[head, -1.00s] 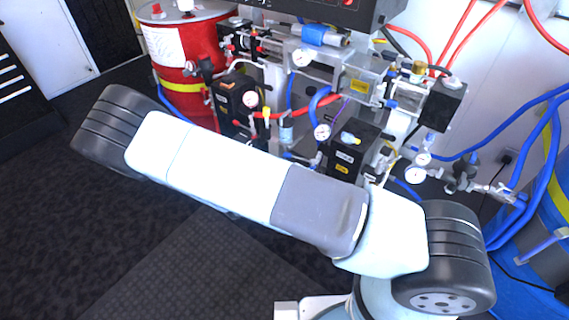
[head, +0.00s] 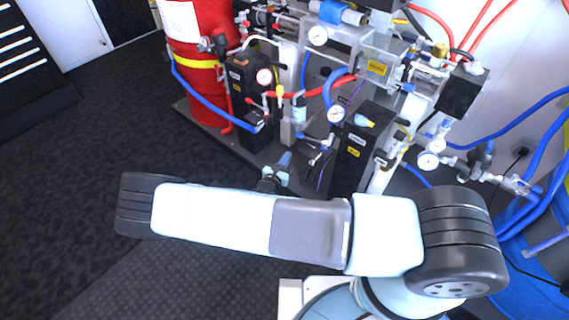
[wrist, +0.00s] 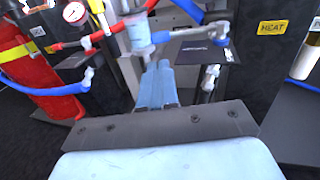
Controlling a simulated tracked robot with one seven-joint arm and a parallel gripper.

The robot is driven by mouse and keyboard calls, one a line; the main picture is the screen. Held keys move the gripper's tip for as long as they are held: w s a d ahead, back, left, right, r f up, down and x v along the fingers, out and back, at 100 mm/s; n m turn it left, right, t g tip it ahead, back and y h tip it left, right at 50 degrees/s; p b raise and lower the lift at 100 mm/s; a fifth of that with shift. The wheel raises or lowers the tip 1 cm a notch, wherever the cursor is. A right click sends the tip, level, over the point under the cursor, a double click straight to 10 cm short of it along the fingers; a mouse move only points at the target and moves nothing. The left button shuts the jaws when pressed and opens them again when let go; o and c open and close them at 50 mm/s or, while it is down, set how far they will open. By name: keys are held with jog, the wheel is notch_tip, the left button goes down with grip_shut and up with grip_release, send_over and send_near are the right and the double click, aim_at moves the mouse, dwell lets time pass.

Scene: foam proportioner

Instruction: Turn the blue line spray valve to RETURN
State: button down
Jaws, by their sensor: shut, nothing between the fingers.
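My gripper (head: 284,164) is low in front of the machine in the head view, beyond my forearm. In the wrist view its blue fingers (wrist: 157,85) are together and empty, pointing at the fittings. Just beyond them, a blue-sleeved line (wrist: 190,34) runs right from a clear-bodied filter (wrist: 137,32). A small silver valve-like fitting (wrist: 211,72) hangs to the right of the fingertips, apart from them. The matching fittings (head: 322,145) are small in the head view. I cannot tell which is the spray valve, or read any RETURN marking.
A red drum (head: 198,80) stands at the left and a blue drum (head: 545,245) at the right. A black HEAT box (head: 360,145) is right of my gripper. Red and blue hoses and gauges (head: 336,114) crowd the machine. Open floor (head: 70,200) lies at the left.

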aim_at(298, 137)
jog(key=x, duration=0.9)
jog(key=shift+w, duration=0.1)
